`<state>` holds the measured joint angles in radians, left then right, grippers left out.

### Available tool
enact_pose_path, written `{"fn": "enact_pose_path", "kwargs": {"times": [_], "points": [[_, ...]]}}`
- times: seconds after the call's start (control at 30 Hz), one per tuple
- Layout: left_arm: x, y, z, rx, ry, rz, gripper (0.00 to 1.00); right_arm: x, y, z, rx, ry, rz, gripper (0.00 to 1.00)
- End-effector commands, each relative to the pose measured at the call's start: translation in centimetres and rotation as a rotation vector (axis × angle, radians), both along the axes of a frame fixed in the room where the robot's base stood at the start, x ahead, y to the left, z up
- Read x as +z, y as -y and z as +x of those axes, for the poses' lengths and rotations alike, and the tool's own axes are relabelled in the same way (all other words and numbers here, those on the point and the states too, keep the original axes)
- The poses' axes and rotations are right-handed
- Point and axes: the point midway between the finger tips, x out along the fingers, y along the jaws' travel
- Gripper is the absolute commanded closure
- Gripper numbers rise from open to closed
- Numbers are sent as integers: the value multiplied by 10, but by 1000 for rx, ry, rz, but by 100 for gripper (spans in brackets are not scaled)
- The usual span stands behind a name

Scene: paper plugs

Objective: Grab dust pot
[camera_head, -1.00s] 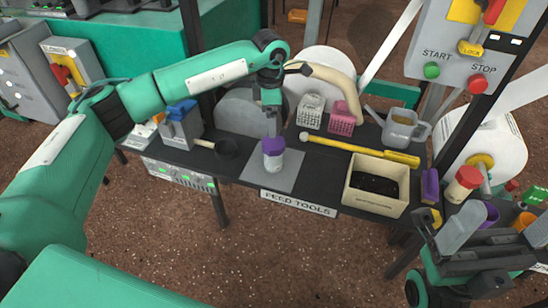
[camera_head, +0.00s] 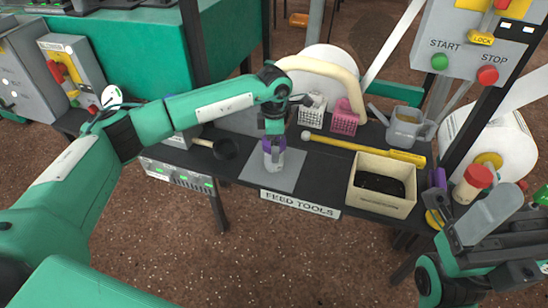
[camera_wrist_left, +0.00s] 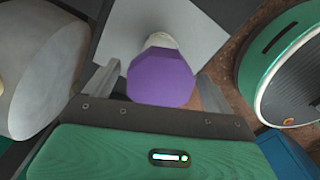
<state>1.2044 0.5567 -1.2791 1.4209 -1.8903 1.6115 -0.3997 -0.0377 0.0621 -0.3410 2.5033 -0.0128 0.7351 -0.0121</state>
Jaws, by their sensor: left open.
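The dust pot is a whitish jar with a purple lid (camera_head: 280,158) standing upright on a grey square mat (camera_head: 255,172) on the dark table. In the left wrist view its purple lid (camera_wrist_left: 161,78) sits between the two fingers. My left gripper (camera_head: 273,150) is over the pot from above, with its fingers on either side of the lid. The gripper is open, and I cannot tell whether a finger touches the lid. My right gripper (camera_head: 480,228) is at the lower right, away from the pot, and its jaw state is unclear.
A black cup-like tool (camera_head: 226,149) lies left of the mat. A red-capped jar (camera_head: 473,182) stands at the far right.

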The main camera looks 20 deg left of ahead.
Motion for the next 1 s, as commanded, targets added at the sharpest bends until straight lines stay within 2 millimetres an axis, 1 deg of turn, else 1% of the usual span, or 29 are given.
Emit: {"fn": "enact_pose_path", "kwargs": {"times": [0.03, 0.17, 0.2, 0.27, 0.3, 0.33, 0.57, 0.73, 0.87, 0.97, 1.0], "points": [[0, 0, 0, 0, 0, 0, 18, 0, 0, 0, 0, -1, 0, 13], [0, 0, 0, 0, 0, 0, 44, 0, 0, 0, 0, -1, 0, 13], [0, 0, 0, 0, 0, 0, 52, 0, 0, 0, 0, -1, 0, 13], [0, 0, 0, 0, 0, 0, 63, 0, 0, 0, 0, -1, 0, 13], [0, 0, 0, 0, 0, 0, 71, 0, 0, 0, 0, -1, 0, 13], [0, 0, 0, 0, 0, 0, 75, 0, 0, 0, 0, -1, 0, 13], [1, 0, 0, 0, 0, 0, 75, 0, 0, 0, 0, -1, 0, 13], [11, 0, 0, 0, 1, -1, 75, 3, 1, -1, -2, 1, 0, 13], [30, 0, 1, -1, 3, -1, 75, 6, 3, -1, -9, -3, 2, 13], [52, 0, 1, -1, 4, -1, 75, 6, 7, -2, -22, -14, 2, 13], [64, 0, 1, -1, 4, 0, 75, 2, 7, 1, -28, -39, -4, 13]]}}
